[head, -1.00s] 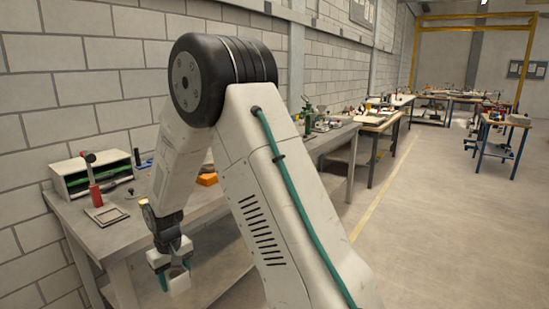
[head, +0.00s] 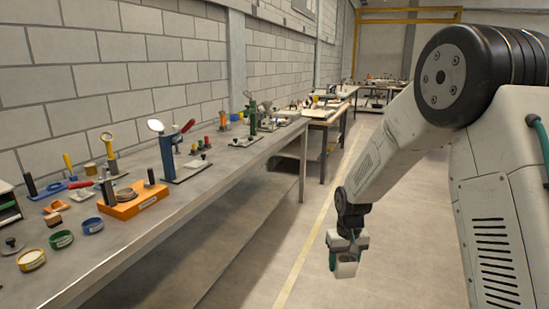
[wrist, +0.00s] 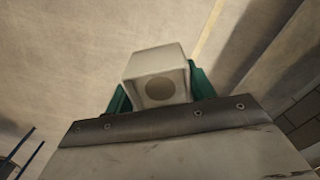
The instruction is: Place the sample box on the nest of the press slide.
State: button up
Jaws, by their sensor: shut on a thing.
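The sample box (head: 346,269) is a small pale box with a round dark recess in one face. My gripper (head: 347,258) is shut on it and holds it in the air over the aisle floor, to the right of the bench. In the wrist view the box (wrist: 155,65) sits between the green fingers, its recessed face towards the camera. On the bench stand an orange base (head: 120,208) with a grey disc and dark posts, and a blue stand (head: 168,160) with a red lever. I cannot tell which thing here is the press slide or its nest.
The grey bench (head: 225,167) runs along the block wall. More benches stand farther back. The aisle floor (head: 300,235) is clear.

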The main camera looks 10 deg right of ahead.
aim_at(194, 164)
jog(key=z, duration=0.8)
jog(key=i, duration=3)
jog(key=u, duration=3.2)
